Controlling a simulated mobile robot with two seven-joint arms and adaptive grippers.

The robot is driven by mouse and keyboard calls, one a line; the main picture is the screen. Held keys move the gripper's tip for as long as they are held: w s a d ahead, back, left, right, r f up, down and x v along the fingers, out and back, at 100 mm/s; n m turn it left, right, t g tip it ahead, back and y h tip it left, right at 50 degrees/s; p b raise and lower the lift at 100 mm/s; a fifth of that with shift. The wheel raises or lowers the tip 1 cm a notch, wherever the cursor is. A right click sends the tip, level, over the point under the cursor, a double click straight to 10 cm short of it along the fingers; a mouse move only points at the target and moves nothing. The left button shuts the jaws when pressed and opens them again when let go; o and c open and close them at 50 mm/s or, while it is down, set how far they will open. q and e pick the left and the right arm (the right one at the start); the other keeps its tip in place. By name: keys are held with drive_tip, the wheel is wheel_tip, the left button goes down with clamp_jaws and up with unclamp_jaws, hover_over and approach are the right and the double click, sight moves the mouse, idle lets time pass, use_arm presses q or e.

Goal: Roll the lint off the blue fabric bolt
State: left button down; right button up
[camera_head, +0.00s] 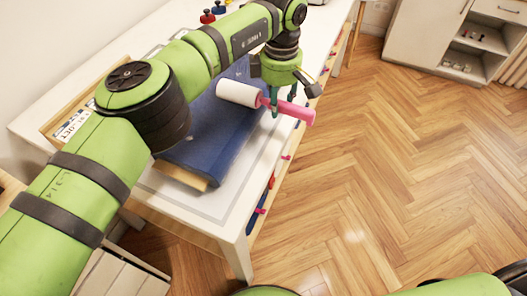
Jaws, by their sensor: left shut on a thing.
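The blue fabric bolt (213,135) lies on the white table, partly hidden behind my left arm. A brown board end shows at its near edge. The lint roller (241,93) has a white cylinder and a pink handle. My left gripper (282,108) points down and is shut on the roller at its pink part. The white cylinder is over the bolt's far right part; I cannot tell whether it touches the fabric. No lint can be made out at this size. My right gripper is not in view; only green parts of my right arm show at the bottom edge.
The white table (234,221) has bare room along its right edge. A white cabinet (440,40) stands at the back right. The wood floor is clear.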

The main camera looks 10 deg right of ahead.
use_arm(q)
drive_tip(key=shift+s, duration=0.1)
drive_tip(key=shift+s+a+b, duration=0.2)
drive_tip(key=shift+s+a, duration=0.2)
drive_tip(key=shift+s, duration=0.2)
drive_tip(key=shift+s+a+b, duration=0.2)
drive_tip(key=shift+s+a, duration=0.2)
drive_tip(key=shift+s, duration=0.2)
drive_tip(key=shift+s+a+f+b, duration=0.1)
drive_tip(key=shift+s+a+b, duration=0.45)
drive_tip(key=shift+s, duration=0.35)
drive_tip(key=shift+s+a, duration=0.25)
drive_tip(key=shift+s, duration=0.15)
drive_tip(key=shift+s+a+b, duration=0.25)
drive_tip(key=shift+s+b, duration=0.1)
drive_tip(key=shift+s+a+b, duration=0.4)
drive_tip(key=shift+s+a, duration=0.15)
drive_tip(key=shift+s, duration=0.35)
